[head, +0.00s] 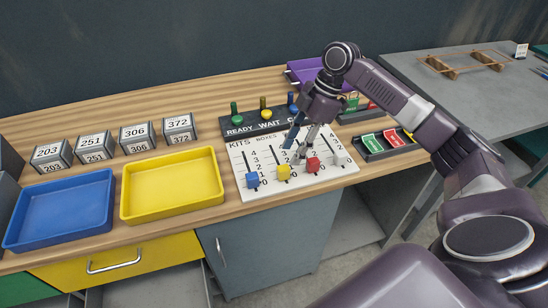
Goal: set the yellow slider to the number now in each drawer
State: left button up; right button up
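The white slider board (240,155) lies on the wooden bench, marked KITS and with numbered scales. The yellow slider (284,172) is near the low end of its scale, about at 0; its exact mark is hard to read. Beside it are a blue slider (252,180), a red slider (313,165) and a pale slider (340,158). My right gripper (296,153) is above the board, just behind the yellow and red sliders. Its fingers look apart with nothing between them. The yellow drawer (150,257) under the bench is shut, its inside hidden. My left gripper is out of view.
Blue tray (62,208) and yellow tray (172,187) stand left of the board. Several numbered blocks (137,137) stand behind them. A READY/WAIT panel (245,127) with coloured pegs is behind the board. A card holder (387,143) and purple tray (302,72) are right and behind.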

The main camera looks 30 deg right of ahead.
aim_at(284, 167)
jog(key=shift+a+f, duration=0.15)
jog(key=shift+f, duration=0.2)
jog(key=x, duration=0.3)
jog(key=p+x, duration=0.1)
jog(key=x, duration=0.1)
jog(key=shift+s+a+f, duration=0.25)
jog(key=shift+f, duration=0.1)
jog(key=shift+w+a+f, duration=0.1)
jog(key=shift+f, duration=0.3)
jog(key=c, duration=0.6)
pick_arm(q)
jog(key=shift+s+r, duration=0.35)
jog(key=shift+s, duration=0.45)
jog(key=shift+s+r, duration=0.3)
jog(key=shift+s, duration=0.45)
pick_arm(e)
grip_shut()
